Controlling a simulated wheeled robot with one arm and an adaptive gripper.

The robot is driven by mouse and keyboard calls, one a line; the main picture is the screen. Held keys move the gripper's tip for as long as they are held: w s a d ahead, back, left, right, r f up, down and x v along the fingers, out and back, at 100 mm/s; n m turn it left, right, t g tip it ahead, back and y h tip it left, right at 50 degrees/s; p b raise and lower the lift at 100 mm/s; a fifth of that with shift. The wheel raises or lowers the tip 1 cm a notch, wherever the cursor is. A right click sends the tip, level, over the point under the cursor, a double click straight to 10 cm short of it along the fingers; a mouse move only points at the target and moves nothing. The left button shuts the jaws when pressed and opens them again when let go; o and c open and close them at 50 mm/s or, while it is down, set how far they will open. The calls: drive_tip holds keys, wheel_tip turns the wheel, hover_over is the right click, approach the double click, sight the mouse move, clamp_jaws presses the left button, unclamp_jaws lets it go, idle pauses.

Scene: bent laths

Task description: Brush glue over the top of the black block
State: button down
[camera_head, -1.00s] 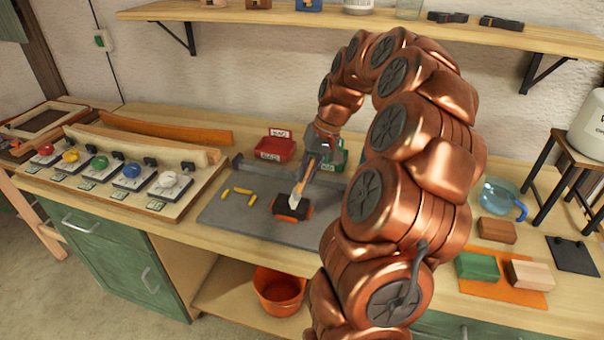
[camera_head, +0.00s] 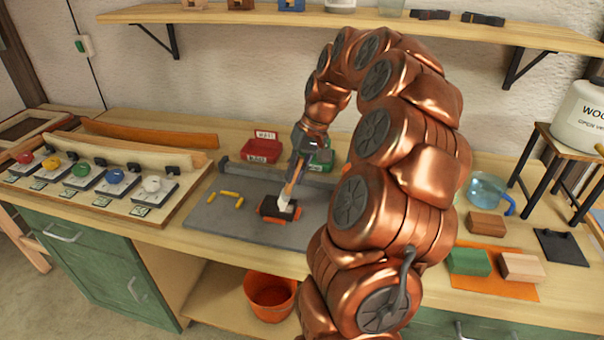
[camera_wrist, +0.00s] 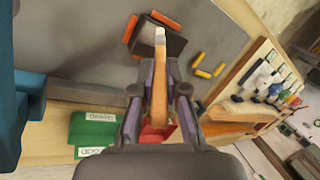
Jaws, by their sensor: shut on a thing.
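The black block (camera_head: 270,206) lies on a grey mat (camera_head: 225,222) on the bench, with orange pieces along its sides. My gripper (camera_head: 297,170) is above it, shut on the wooden handle of a brush (camera_head: 286,197). The brush points down, its pale bristle end over the right part of the block in the head view. In the wrist view, my gripper (camera_wrist: 158,72) has the brush handle (camera_wrist: 158,100) between its fingers, and the bristle end overlaps the block (camera_wrist: 172,47). I cannot tell whether the bristles touch the top, or whether glue is on it.
Yellow sticks (camera_head: 231,196) lie left of the block. A red bin (camera_head: 262,150) and a green bin (camera_head: 324,158) stand behind the mat. A board with coloured knobs (camera_head: 115,177) is at left. A glass jug (camera_head: 487,188) and wooden blocks (camera_head: 486,224) are at right.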

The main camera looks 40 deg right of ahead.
drive_tip(key=shift+w+a, duration=1.35)
drive_tip(key=shift+w, duration=0.85)
drive_tip(key=shift+s+d+f+b, duration=0.1)
drive_tip(key=shift+s+d+b, duration=0.4)
drive_tip(key=shift+s, duration=0.3)
drive_tip(key=shift+s+d+b, duration=0.5)
drive_tip(key=shift+s, duration=0.3)
drive_tip(key=shift+s+d+f+b, duration=0.1)
drive_tip(key=shift+s+d+b, duration=0.4)
drive_tip(key=shift+s, duration=0.3)
drive_tip(key=shift+w+b, duration=0.7)
drive_tip(key=shift+w, duration=2.4)
drive_tip(key=s+d+b, duration=0.2)
drive_tip(key=s+d, duration=0.1)
drive_tip(key=s, duration=0.3)
drive_tip(key=shift+s+d+r+b, duration=0.2)
drive_tip(key=shift+s+b, duration=0.15)
drive_tip(key=shift+b, duration=0.05)
